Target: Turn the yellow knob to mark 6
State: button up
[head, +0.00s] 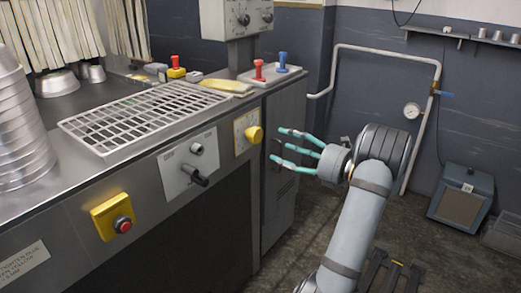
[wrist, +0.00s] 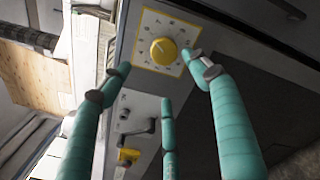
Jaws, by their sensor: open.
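The yellow knob (head: 254,134) sits on a pale square dial plate with a yellow border (head: 241,127) on the front of the steel counter. In the wrist view the knob (wrist: 163,51) is round, with marks around it on the plate (wrist: 150,22) too small to read. My gripper (head: 280,147) has teal fingers and is open and empty, to the right of the knob and apart from it. In the wrist view its fingers (wrist: 165,84) spread around the knob's position without visibly touching it. The knob's pointer setting cannot be told.
Left of the dial is a plate with a black lever (head: 194,176), then a yellow box with a red button (head: 123,225). A wire rack (head: 145,115) and stacked pans (head: 22,135) stand on the counter. A grey cabinet (head: 284,150) adjoins it.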

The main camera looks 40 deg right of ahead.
aim_at(259, 136)
jog(key=w+n, duration=0.1)
jog(key=w, duration=0.2)
jog(key=w+a+n, duration=0.1)
jog(key=w+n, duration=0.1)
jog(key=w, duration=0.2)
jog(key=w+n, duration=0.2)
jog(key=w, duration=0.1)
jog(key=shift+w+a+f+b, duration=0.2)
jog(key=shift+a+f+b, duration=0.05)
jog(key=shift+a+b, duration=0.15)
jog(key=shift+c, duration=0.3)
jog(key=c, duration=1.1)
jog(key=shift+n, duration=0.4)
jog(key=o, duration=1.2)
jog(key=shift+c, duration=0.2)
